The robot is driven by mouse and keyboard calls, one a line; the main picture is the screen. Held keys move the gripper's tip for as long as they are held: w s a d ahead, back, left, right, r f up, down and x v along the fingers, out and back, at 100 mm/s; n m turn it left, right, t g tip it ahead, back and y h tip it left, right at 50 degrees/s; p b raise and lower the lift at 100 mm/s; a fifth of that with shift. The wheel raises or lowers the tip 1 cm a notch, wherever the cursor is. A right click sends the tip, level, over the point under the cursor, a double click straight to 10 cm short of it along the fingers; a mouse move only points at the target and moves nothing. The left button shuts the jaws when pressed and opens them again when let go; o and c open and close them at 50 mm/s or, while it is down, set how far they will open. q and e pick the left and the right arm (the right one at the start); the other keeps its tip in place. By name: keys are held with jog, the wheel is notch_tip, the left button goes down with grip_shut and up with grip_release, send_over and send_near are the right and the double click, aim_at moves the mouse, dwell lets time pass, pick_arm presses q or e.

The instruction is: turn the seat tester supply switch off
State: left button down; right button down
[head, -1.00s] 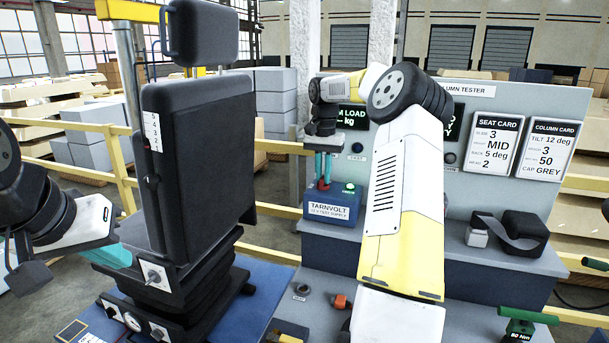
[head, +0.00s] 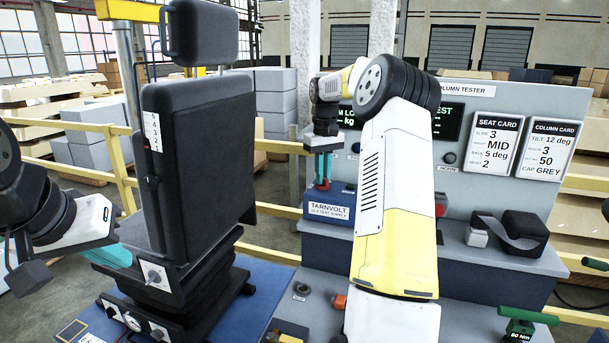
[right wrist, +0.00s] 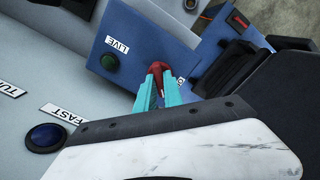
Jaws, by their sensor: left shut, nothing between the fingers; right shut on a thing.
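The supply box (head: 313,211), a blue unit labelled TARNVOLT, stands on the grey bench left of my right forearm. Its red switch lever (right wrist: 157,70) is between the teal fingertips of my right gripper (right wrist: 159,84), which is shut on it. In the head view, this gripper (head: 323,170) points down at the box top. Beside the switch, the LIVE lamp (right wrist: 109,61) is dark green and looks unlit. My left gripper (head: 112,257) is shut and empty at the left, beside the black seat (head: 205,165), which partly hides it.
The column tester panel (head: 470,110) stands behind, with a seat card (head: 496,145) and a column card (head: 553,150). A black strap device (head: 520,232) lies on the bench. A blue push button (right wrist: 46,137) is near the right wrist. Yellow rails run behind the seat.

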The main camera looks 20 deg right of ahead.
jog(key=n, duration=0.4)
jog(key=shift+n, duration=0.3)
jog(key=n, duration=0.4)
dwell(0.3)
jog(key=c, duration=1.5)
grip_release()
jog(key=shift+o, duration=0.2)
notch_tip(320, 180, up, 7)
jog(key=shift+f, duration=0.2)
jog(key=shift+r, duration=0.65)
